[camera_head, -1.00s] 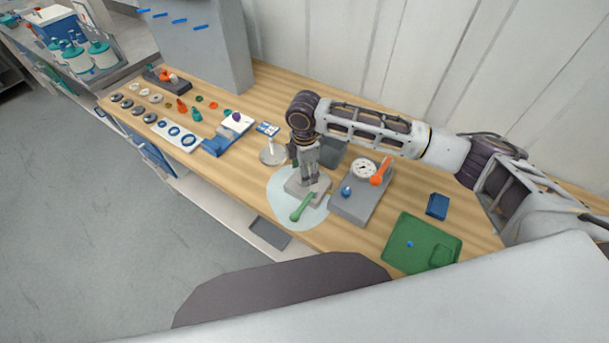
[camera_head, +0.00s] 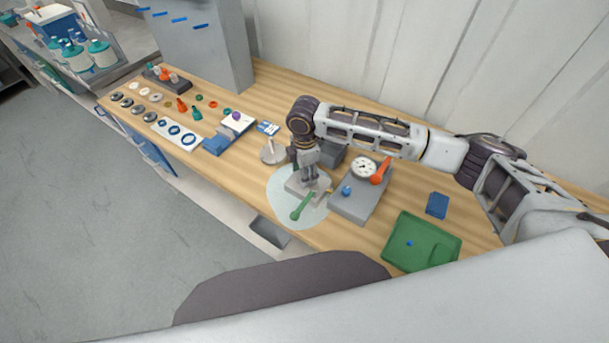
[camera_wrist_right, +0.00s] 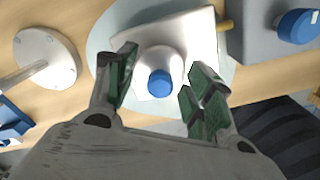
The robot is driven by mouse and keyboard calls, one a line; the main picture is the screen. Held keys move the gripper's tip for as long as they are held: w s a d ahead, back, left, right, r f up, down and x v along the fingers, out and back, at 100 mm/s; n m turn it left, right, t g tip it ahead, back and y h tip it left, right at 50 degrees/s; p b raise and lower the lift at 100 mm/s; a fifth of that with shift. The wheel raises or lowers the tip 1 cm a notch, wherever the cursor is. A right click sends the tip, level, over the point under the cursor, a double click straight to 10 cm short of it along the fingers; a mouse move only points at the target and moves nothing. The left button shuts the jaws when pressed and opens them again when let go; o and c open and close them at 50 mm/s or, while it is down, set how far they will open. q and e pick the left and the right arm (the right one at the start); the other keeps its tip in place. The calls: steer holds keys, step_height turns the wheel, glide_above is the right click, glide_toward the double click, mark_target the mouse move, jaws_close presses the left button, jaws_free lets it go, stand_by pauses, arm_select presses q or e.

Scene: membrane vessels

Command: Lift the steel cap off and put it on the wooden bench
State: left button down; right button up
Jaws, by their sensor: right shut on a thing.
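In the head view my right gripper (camera_head: 312,180) points down over a grey block (camera_head: 294,186) on a pale round mat (camera_head: 281,203). The right wrist view shows its two green-padded fingers (camera_wrist_right: 162,64) on either side of a light metallic upright piece with a blue top (camera_wrist_right: 160,82), which looks like the steel cap. The gripper is shut on it, and it stands upright over the pale block (camera_wrist_right: 196,40). In the head view the fingers hide the cap. My left gripper is not in view.
A green handle (camera_head: 302,206) lies at the block's front. A grey gauge box (camera_head: 352,206) with an orange lever (camera_head: 381,170) stands just right, a round-based stand (camera_head: 273,156) just left. A green tray (camera_head: 419,243) is farther right. The wooden bench (camera_head: 345,237) has bare wood in front.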

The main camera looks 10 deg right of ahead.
steer(key=shift+r, duration=0.1)
steer(key=shift+r+b, duration=0.5)
steer(key=shift+r, duration=4.45)
steer(key=shift+r, duration=0.1)
steer(key=shift+r+p, duration=1.4)
steer(key=shift+p, duration=1)
steer(key=shift+f, duration=0.2)
